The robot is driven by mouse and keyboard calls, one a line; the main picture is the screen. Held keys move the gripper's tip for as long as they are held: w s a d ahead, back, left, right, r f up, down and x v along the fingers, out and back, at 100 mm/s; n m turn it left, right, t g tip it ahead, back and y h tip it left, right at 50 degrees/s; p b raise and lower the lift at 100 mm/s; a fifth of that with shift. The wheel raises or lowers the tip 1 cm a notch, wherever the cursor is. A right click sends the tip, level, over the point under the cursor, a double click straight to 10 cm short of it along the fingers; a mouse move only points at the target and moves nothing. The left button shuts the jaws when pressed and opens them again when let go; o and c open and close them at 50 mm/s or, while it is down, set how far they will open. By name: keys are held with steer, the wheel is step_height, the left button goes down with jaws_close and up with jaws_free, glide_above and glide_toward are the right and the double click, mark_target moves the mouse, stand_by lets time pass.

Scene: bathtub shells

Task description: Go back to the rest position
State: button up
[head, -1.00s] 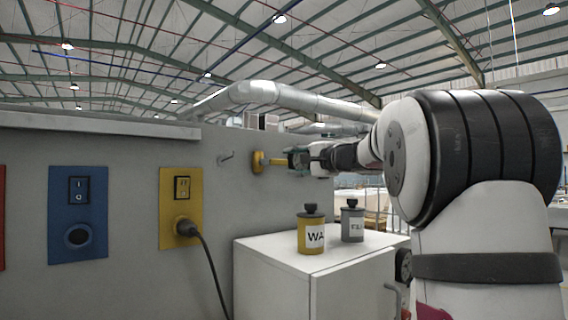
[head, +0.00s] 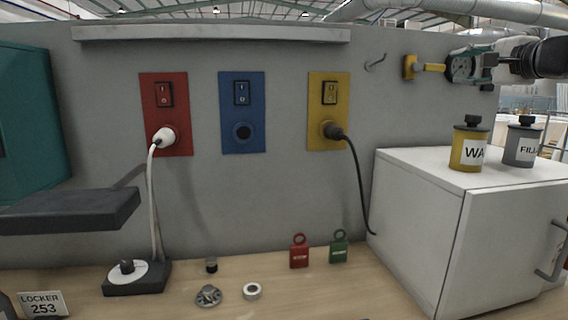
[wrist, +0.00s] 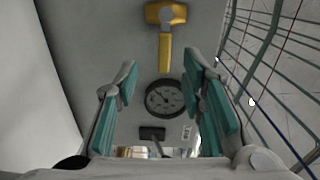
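My gripper (wrist: 160,85) is open in the wrist view, its two teal-padded fingers apart with nothing held between them. In the head view my gripper (head: 470,67) is at the upper right, in front of the grey wall. A yellow hammer-shaped thing (head: 410,67) is at the wall just left of it. In the wrist view the yellow thing (wrist: 165,50) lies beyond the fingertips, its handle pointing back toward the gripper. A round dark-faced gauge (wrist: 164,98) shows between the fingers; its depth is unclear.
A white cabinet (head: 415,195) carries a yellow canister (head: 468,153) and a grey canister (head: 520,150) below the arm. Red, blue and yellow switch panels (head: 241,140) are on the wall. A wooden bench (head: 330,290) holds red and green padlock-like tags and small parts. A hook (head: 375,63) sticks out of the wall.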

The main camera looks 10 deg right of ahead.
steer(key=s+a+f+n+g+y+p, duration=0.1)
steer(key=s+a+f+n+g, duration=0.25)
steer(key=a, duration=0.55)
steer(key=s+a+f+n+g+y+p, duration=0.1)
steer(key=s+a+f+n+g, duration=0.1)
steer(key=s+a+f, duration=0.45)
steer(key=s+a+f+n+g+y+p, duration=0.1)
steer(key=s+a+f+n+g+p, duration=0.15)
steer(key=a, duration=0.85)
steer(key=s+a+f+n+g+h+p, duration=0.1)
steer(key=s+f+n+g, duration=0.1)
steer(key=s, duration=0.6)
steer(key=s+a+f+n+g+h+p, duration=0.1)
steer(key=s+f+n, duration=0.3)
steer(key=s+f, duration=0.3)
steer(key=s+a+f+n+g+h+p, duration=0.1)
steer(key=s+f, duration=0.4)
steer(key=s, duration=0.5)
steer(key=shift+a+n+g+h, duration=0.15)
steer(key=shift+n+g+h, duration=0.35)
steer(key=shift+n+g, duration=0.45)
steer(key=shift+s, duration=0.1)
